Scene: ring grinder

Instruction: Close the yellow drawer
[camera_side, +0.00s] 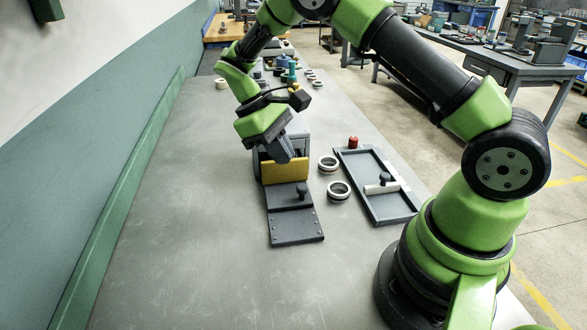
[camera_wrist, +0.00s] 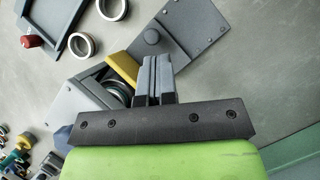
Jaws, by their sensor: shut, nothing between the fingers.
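The yellow drawer (camera_side: 285,172) is on the front of a small grey machine housing (camera_side: 297,128). In the wrist view its yellow front (camera_wrist: 122,66) stands out from the housing (camera_wrist: 80,95), and a ring (camera_wrist: 118,88) shows in the gap behind it, so the drawer looks open. My gripper (camera_side: 285,155) is shut and empty, low over the drawer. In the wrist view the closed fingertips of my gripper (camera_wrist: 157,60) are just right of the yellow front. I cannot tell whether they touch it. My arm hides part of the housing.
A dark hinged-looking plate with a knob (camera_side: 302,190) lies in front of the drawer. Two rings (camera_side: 328,163) (camera_side: 339,190) and a tray (camera_side: 375,212) are to the right, with a red cylinder (camera_side: 353,142) at its far corner. The bench (camera_side: 180,220) is clear on the left.

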